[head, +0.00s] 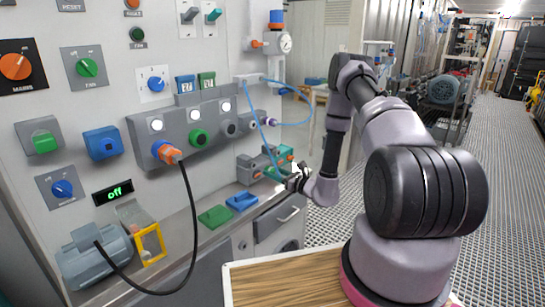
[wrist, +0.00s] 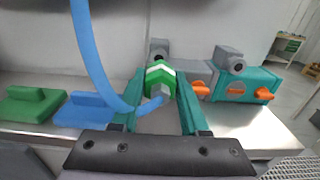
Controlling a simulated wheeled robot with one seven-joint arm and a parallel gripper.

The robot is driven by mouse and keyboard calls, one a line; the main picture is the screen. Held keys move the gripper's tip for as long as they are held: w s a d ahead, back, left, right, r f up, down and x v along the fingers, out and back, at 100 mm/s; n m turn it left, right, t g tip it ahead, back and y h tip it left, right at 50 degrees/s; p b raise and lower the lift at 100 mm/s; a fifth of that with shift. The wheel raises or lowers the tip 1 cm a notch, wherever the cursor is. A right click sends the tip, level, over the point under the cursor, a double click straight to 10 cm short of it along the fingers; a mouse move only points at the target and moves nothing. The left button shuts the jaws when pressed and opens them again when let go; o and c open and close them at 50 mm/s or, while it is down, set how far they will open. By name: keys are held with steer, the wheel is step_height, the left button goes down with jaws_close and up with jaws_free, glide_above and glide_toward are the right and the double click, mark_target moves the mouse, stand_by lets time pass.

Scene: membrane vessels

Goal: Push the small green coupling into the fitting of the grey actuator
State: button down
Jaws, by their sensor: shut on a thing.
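The small green coupling (wrist: 160,78) has a white chevron band, and a blue hose (wrist: 88,45) runs from its near end. My gripper (wrist: 160,88) is shut on it, one teal finger on either side. Just beyond the coupling, roughly in line with it, is the dark round fitting (wrist: 158,47) of the grey actuator (wrist: 195,70). I cannot tell whether coupling and fitting touch. In the head view my gripper (head: 292,182) is beside the grey actuator (head: 250,167) on the counter; the coupling is too small to make out there.
A teal actuator (wrist: 245,84) with orange parts and a grey port stands to the right of the grey one. A blue block (wrist: 85,110) and a green block (wrist: 32,104) lie to the left on the counter. The blue hose loops up to the wall panel (head: 262,115).

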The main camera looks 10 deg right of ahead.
mark_target(254, 165)
steer(key=shift+s+f, duration=0.15)
steer(key=shift+f, duration=0.2)
steer(key=shift+a, duration=0.1)
steer(key=shift+x, duration=2.85)
steer(key=shift+w+a, duration=0.35)
steer(key=shift+w, duration=0.2)
steer(key=shift+c, duration=1.7)
jaws_free()
steer(key=v, duration=1.1)
